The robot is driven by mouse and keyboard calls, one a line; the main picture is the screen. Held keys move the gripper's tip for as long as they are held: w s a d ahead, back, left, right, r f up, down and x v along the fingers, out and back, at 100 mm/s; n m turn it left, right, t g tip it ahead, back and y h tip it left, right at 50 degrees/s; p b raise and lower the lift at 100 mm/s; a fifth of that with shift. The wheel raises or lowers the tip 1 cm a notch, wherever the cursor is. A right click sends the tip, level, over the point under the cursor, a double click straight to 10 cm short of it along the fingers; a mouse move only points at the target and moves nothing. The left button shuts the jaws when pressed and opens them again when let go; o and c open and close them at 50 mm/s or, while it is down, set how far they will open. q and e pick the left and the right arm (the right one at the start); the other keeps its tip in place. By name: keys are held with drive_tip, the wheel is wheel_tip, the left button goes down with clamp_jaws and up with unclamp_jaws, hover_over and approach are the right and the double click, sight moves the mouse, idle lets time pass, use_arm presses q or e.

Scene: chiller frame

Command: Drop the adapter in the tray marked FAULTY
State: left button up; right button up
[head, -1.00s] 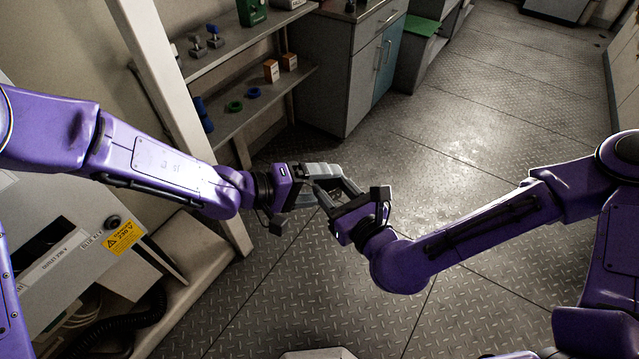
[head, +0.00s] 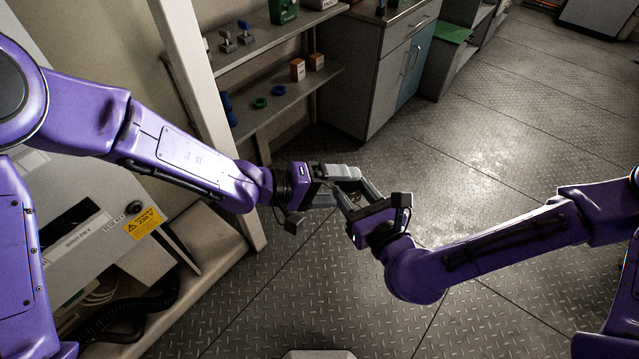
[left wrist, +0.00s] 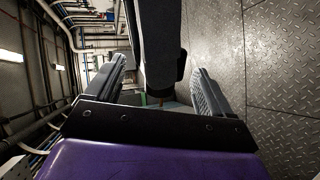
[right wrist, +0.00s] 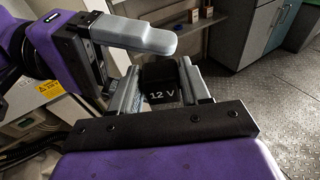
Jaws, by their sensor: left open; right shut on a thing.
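The adapter is a black block marked 12 V, seen in the right wrist view (right wrist: 160,84) between the fingers of my right gripper (right wrist: 160,92). The right gripper is shut on it. In the head view the grippers hide most of the adapter. My left gripper (head: 342,187) meets the right gripper (head: 356,192) in mid-air, above the floor. The left gripper is open, its fingers spread apart in the left wrist view (left wrist: 158,88), with part of the right gripper between them. I cannot tell whether they touch. No tray marked FAULTY is seen.
A pale cabinet (head: 90,180) with a yellow 230 V warning label stands at the left, beside a white post (head: 205,100). A shelf (head: 290,98) behind holds small boxes and rings. A grey cupboard (head: 385,75) stands behind. The metal floor at the right is clear.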

use_arm(q)
drive_tip(key=v, duration=1.1)
drive_tip(key=shift+o, duration=0.6)
drive_tip(key=shift+a, duration=0.1)
drive_tip(key=w+d+r+m+t+y, duration=0.2)
drive_tip(key=w+d+t+y, duration=0.35)
drive_tip(key=w+d, duration=0.75)
drive_tip(key=s+a+r+m+g+y, duration=0.3)
drive_tip(key=s+a+m+g+y, duration=0.2)
drive_tip(key=s+m+g+y, duration=0.3)
wheel_tip(320, 180, down, 12)
drive_tip(key=w+m+g, duration=0.1)
drive_tip(key=shift+a+f, duration=0.2)
use_arm(e)
drive_tip(key=w+a+f+n+g+y, duration=0.3)
drive_tip(key=a+f+n+y, duration=0.1)
drive_tip(key=y, duration=0.1)
drive_tip(key=shift+w+a+f+n+g, duration=0.2)
drive_tip(key=shift+w+f+n+g, duration=0.1)
drive_tip(key=shift+w+f+g, duration=0.1)
